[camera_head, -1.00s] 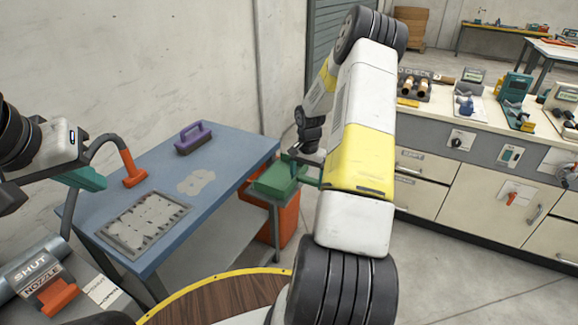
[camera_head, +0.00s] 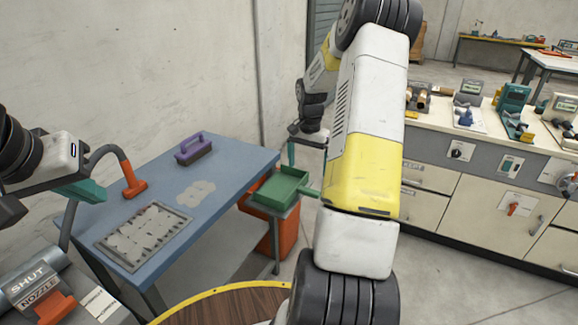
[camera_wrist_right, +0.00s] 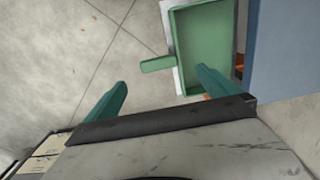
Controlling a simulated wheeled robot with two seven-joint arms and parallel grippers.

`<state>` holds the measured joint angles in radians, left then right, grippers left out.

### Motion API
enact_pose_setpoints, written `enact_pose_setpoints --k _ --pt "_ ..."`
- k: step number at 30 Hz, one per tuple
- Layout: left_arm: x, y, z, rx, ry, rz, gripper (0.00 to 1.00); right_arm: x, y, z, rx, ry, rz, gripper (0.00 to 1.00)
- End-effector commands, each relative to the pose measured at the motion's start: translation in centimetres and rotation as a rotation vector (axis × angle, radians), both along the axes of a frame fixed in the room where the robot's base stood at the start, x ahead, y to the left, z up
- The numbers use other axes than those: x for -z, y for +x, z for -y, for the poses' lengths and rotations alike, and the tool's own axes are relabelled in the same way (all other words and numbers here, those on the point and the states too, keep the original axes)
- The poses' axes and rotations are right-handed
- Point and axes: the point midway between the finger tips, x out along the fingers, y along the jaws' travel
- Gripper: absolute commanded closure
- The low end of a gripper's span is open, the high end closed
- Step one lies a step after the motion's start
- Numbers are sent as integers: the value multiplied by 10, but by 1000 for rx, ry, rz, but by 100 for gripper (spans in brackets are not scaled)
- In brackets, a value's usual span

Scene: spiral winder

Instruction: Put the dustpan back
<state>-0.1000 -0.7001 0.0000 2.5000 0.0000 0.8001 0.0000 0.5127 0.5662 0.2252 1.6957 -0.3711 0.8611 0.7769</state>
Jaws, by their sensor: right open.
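The green dustpan (camera_head: 280,188) lies open side up on a small grey stand (camera_head: 283,212) beside the blue table, with its handle pointing right. In the right wrist view the dustpan (camera_wrist_right: 206,48) is below my gripper, and its handle points left between the fingers' directions. My right gripper (camera_head: 302,150) is open and empty, above and apart from the dustpan; its two green fingers are spread in the wrist view (camera_wrist_right: 162,82). My left gripper (camera_head: 80,190) is over the table's left end; one teal finger shows clearly, so its opening is unclear.
The blue table (camera_head: 228,190) holds a purple-handled brush (camera_head: 194,150), a pale patch of scraps (camera_head: 196,192) and a grey framed tray (camera_head: 110,238). An orange nozzle (camera_head: 133,185) hangs over it. An orange bin (camera_head: 285,232) stands below the stand. A cabinet counter (camera_head: 470,190) is at right.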

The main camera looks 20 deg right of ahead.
Motion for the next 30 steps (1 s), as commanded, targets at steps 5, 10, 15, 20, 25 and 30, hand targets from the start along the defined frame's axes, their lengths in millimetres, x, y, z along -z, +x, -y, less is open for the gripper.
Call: enact_pose_setpoints --k 5,10,15,20,25,30 --pt "0 0 0 0 0 0 100 -24 -2 -8 -27 -6 16 0" --pt "0 0 0 0 0 0 100 -87 -22 -47 -165 -34 85 0" --pt "0 0 0 0 0 0 100 -157 -68 -100 -354 -60 188 0" --pt "0 0 0 0 0 0 100 -201 -124 -143 -526 -74 297 0" --pt "0 0 0 0 0 0 100 -226 -187 -181 -699 -75 423 0" --pt "0 0 0 0 0 0 100 -230 -234 -205 -829 -67 527 0"
